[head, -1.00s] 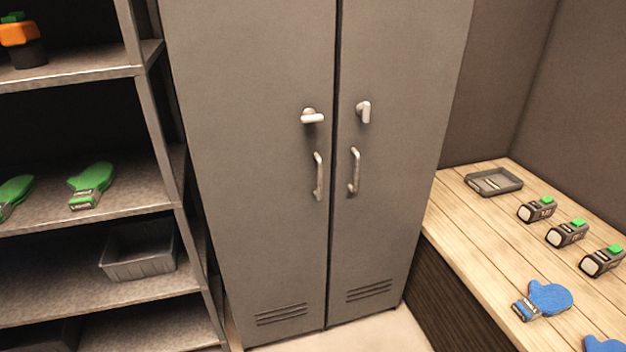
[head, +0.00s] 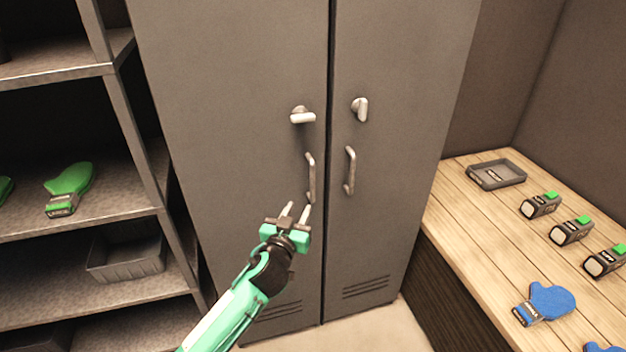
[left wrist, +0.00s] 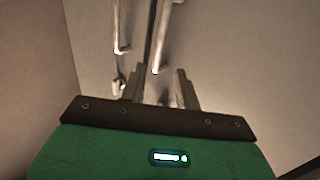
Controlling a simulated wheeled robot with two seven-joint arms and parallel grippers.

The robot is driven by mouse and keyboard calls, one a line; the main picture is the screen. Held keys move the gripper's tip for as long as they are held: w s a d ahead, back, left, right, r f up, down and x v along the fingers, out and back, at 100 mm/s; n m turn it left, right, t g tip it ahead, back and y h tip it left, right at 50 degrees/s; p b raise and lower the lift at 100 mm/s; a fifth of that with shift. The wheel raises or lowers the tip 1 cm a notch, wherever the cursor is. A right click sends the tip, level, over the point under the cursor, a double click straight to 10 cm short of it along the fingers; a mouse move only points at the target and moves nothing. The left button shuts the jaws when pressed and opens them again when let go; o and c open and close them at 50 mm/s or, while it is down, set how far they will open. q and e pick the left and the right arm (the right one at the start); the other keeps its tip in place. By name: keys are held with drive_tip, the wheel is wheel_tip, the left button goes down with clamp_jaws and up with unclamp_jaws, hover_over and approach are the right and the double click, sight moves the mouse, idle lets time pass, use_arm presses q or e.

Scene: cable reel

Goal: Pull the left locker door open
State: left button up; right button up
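The grey locker's left door (head: 240,120) is shut, flush beside the right door (head: 400,130). It has a vertical bar handle (head: 311,178) with a horizontal silver latch lever (head: 302,115) above it. My left gripper (head: 298,209) is in front of the left door, its two fingertips apart near the handle's lower end. Nothing shows between them. In the left wrist view the open fingers (left wrist: 159,80) point toward the doors, with two blurred handle bars beyond. Whether a finger touches the handle, I cannot tell. My right gripper is not in view.
The right door has its own bar handle (head: 349,171) and a vertical latch lever (head: 361,108). Metal shelves (head: 130,150) stand at the left. A wooden bench (head: 470,225) at the right holds a tray (head: 496,174), several green-topped devices and blue mitt-shaped items.

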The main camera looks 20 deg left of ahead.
sight(312, 183)
use_arm(q)
drive_tip(key=w+p, duration=0.2)
drive_tip(key=w, duration=1)
drive_tip(key=shift+w, duration=0.55)
clamp_jaws()
